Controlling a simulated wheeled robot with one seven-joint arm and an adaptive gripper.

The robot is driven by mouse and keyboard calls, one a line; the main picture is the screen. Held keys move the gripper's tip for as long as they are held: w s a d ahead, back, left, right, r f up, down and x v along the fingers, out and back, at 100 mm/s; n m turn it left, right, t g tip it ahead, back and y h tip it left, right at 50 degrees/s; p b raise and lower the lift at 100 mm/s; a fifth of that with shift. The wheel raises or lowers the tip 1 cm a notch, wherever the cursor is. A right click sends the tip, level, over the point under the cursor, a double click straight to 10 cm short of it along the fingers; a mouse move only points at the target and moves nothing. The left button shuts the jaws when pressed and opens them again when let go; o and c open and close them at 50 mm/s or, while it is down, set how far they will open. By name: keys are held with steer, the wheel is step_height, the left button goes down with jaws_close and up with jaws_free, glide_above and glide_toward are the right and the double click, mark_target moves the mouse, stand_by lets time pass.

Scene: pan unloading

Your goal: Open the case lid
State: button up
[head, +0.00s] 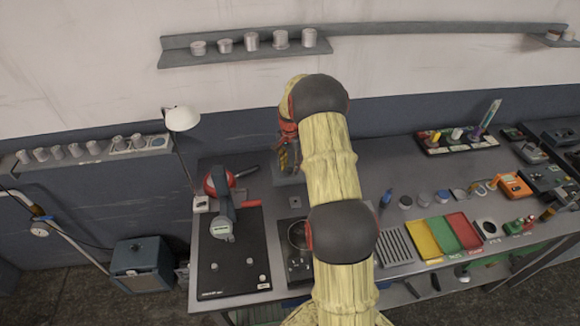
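My arm reaches over the workbench and hides its middle. My gripper (289,155) points down at the back of the bench, left of the arm. Its fingers are small and partly hidden, so whether they are open or shut is unclear. A grey box-like thing (283,179) shows just below the gripper; I cannot tell whether this is the case, or whether they touch. No case lid can be made out clearly. A red pan (213,184) with a dark handle stands to the left, partly behind a grey device (222,218).
The device stands on a black board (240,278). A lamp (182,119) rises behind the bench's left end. Yellow (421,238), green and red trays lie to the right. A wall shelf (355,31) holds several cups. A dark box (141,264) stands at lower left.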

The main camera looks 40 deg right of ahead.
steer(key=shift+c, duration=0.5)
steer(key=c, duration=0.7)
jaws_close()
